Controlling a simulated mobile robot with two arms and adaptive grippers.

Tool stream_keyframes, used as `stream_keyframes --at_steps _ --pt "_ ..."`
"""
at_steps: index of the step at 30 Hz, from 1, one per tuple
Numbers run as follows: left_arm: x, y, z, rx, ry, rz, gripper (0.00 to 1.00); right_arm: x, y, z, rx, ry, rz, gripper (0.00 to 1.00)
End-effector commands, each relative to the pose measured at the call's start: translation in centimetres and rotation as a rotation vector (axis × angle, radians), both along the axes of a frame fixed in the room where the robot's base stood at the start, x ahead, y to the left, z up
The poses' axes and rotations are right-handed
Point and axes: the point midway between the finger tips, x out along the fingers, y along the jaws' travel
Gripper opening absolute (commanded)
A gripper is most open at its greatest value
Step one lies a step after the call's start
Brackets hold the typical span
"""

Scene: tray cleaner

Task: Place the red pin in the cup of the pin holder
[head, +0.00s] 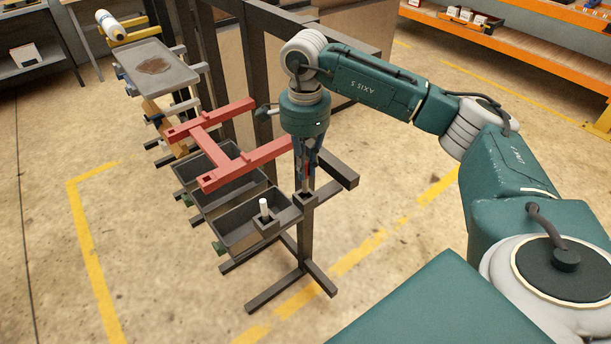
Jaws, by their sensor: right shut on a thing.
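My right gripper (305,178) points straight down at the dark stand, its fingers closed together. A narrow bit of red, the red pin (307,171), shows between the fingers; most of it is hidden by them. The fingertips are right above or at a small square dark cup (306,200) on top of the stand's upright post. I cannot tell whether the pin's lower end is inside this cup. A white pin (264,206) stands upright in another square cup (266,224) on the front bin's rim. My left gripper is out of view.
A red H-shaped frame (217,146) lies over dark bins (238,222) left of my gripper. A grey tray (155,66) with a brown stain and a white bottle (108,23) are farther back left. Orange shelving (540,52) stands far right. Open floor lies in front.

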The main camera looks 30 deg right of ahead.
Motion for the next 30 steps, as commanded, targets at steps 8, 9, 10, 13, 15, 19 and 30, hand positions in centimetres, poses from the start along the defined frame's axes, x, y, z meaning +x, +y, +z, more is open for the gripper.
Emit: stream_keyframes --at_steps 8,9,10,13,15,19,30 --pt "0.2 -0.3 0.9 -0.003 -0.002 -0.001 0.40 -0.1 0.0 -3.7 0.000 0.004 0.000 0.00" --pt "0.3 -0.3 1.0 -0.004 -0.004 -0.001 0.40 -0.1 0.0 -4.0 0.000 0.002 0.000 0.00" --pt "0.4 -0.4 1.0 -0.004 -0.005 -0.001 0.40 0.0 0.0 -4.1 0.001 0.001 0.000 0.00" --pt "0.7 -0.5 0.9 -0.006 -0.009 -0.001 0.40 0.0 0.0 -4.2 0.001 0.000 0.000 0.00" --pt "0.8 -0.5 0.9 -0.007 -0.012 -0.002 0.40 0.0 0.0 -4.1 0.001 0.000 0.000 0.00" --pt "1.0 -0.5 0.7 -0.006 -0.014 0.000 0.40 0.0 0.0 -4.4 0.000 0.001 0.000 0.00" --pt "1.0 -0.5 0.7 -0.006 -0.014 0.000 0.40 0.0 0.0 -4.4 0.000 0.001 0.000 0.30"
